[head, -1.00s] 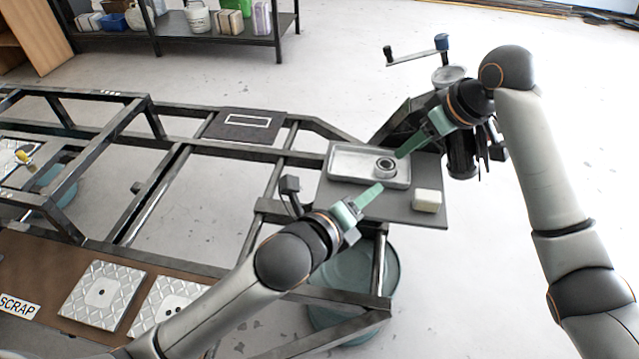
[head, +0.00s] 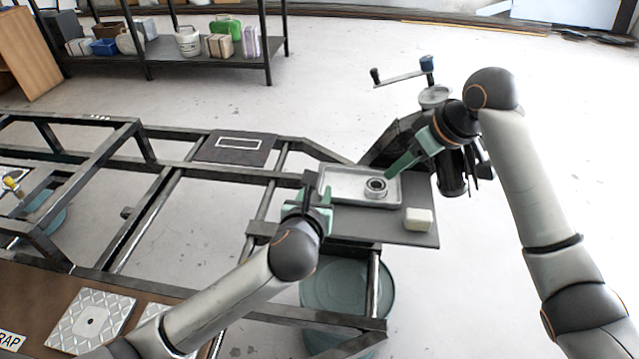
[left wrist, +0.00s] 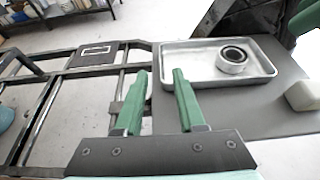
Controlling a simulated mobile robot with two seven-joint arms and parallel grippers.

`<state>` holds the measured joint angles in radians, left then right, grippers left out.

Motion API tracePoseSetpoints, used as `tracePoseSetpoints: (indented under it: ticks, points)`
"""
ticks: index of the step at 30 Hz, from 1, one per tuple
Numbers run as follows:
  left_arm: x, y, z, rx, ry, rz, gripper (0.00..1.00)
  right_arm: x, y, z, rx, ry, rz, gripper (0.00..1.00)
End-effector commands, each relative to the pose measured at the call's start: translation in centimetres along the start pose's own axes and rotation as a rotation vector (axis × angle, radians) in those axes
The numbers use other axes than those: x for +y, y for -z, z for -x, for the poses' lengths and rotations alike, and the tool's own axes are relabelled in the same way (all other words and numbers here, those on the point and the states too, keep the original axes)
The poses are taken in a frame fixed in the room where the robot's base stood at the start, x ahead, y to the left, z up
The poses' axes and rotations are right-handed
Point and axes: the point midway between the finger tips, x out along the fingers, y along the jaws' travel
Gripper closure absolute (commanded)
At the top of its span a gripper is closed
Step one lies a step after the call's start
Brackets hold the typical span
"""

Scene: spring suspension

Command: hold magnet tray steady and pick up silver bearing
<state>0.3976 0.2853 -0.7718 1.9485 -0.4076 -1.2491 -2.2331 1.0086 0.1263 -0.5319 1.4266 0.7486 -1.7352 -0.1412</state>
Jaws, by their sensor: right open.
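The magnet tray (head: 335,178) is a shallow silver-grey rectangular tray on a dark grey plate; it also shows in the left wrist view (left wrist: 180,60). The silver bearing (head: 376,187), a ring with a dark centre, sits inside the tray towards its right; it shows in the left wrist view too (left wrist: 232,60). My right gripper (head: 392,172) is open, its green finger at the tray's right side near the bearing. My left gripper (head: 316,200) is at the tray's left front corner. In the left wrist view its two green fingers (left wrist: 158,90) stand apart with nothing between them.
A pale block (head: 418,219) lies on the dark plate (head: 360,222) right of the tray's front. A black panel with a white outline (head: 236,148) lies on the metal frame to the left. A teal drum (head: 345,295) stands below. A crank handle (head: 402,76) rises behind my right gripper.

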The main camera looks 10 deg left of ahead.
Motion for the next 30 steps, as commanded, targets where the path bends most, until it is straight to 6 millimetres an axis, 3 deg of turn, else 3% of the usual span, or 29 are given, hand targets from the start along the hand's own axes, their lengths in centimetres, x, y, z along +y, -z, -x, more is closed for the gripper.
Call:
tracePoseSetpoints:
  ticks: [9, 23, 30]
  points:
    - [0.0, 0.0, -4.6, 0.001, 0.001, 0.002, 0.61, 0.0, 0.0, 0.0, 0.0, 0.0, 0.0, 0.5]
    - [0.0, 0.0, -5.8, 0.001, 0.002, 0.002, 0.61, 0.0, 0.0, 0.0, 0.0, 0.0, 0.0, 0.5]
    - [0.0, 0.0, -5.7, 0.001, 0.002, 0.002, 0.85, 0.0, 0.0, 0.0, 0.0, 0.0, 0.0, 0.5]
